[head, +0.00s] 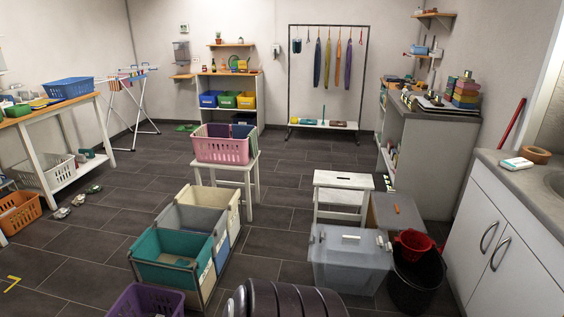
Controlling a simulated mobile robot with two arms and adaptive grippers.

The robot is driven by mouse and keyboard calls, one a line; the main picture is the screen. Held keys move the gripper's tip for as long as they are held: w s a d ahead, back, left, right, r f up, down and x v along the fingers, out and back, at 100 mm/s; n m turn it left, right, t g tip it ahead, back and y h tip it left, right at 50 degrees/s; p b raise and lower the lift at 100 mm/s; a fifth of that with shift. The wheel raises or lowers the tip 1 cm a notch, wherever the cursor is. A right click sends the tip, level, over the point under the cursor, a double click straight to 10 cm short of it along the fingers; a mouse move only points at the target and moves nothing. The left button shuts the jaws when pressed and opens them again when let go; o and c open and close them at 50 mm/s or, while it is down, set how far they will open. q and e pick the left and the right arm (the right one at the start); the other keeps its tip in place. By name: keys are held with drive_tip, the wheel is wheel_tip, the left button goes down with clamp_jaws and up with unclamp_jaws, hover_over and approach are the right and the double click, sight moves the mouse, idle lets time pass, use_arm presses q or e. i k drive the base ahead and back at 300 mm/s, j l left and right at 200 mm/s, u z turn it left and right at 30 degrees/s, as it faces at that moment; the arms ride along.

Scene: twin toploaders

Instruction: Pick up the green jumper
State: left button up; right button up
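I cannot make out a green jumper for certain. A flat green item (187,127) lies on the floor at the back, too small to identify. Several garments hang on the rack (366,75) at the back wall, in dark, blue, orange and purple tones; none is plainly green. A pink basket (222,149) on a white stool holds dark contents that I cannot identify. Neither of my grippers is in view.
A three-part sorter (178,274) with teal, grey and cream bins stands in front. A lidded grey box (349,258), a black bucket (417,282) and a white step stool (343,181) stand right of it.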

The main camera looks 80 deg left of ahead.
sight(93, 189)
drive_tip(key=u, duration=4.1)
drive_tip(key=i+j+u, duration=0.4)
drive_tip(key=j, duration=0.15)
drive_tip(key=i+j+u, duration=0.4)
drive_tip(key=j, duration=0.15)
drive_tip(key=i+j+u, duration=0.4)
drive_tip(key=i+j+z, duration=0.1)
drive_tip(key=i, duration=0.35)
drive_tip(key=i+j+z, duration=0.1)
drive_tip(key=i, duration=0.35)
drive_tip(key=i+j+z, duration=0.1)
drive_tip(key=i, duration=0.35)
drive_tip(key=i+j+z, duration=0.1)
drive_tip(key=i+j, duration=0.15)
drive_tip(key=i, duration=0.2)
drive_tip(key=i+l+z, duration=0.3)
drive_tip(key=i+z, duration=0.2)
drive_tip(key=i+l+z, duration=0.1)
drive_tip(key=i+z, duration=0.35)
drive_tip(key=i+j+z, duration=0.1)
drive_tip(key=i+z, duration=0.4)
drive_tip(key=i+j+z, duration=0.3)
drive_tip(key=i+z, duration=0.2)
drive_tip(key=i+j, duration=0.05)
drive_tip(key=i, duration=0.05)
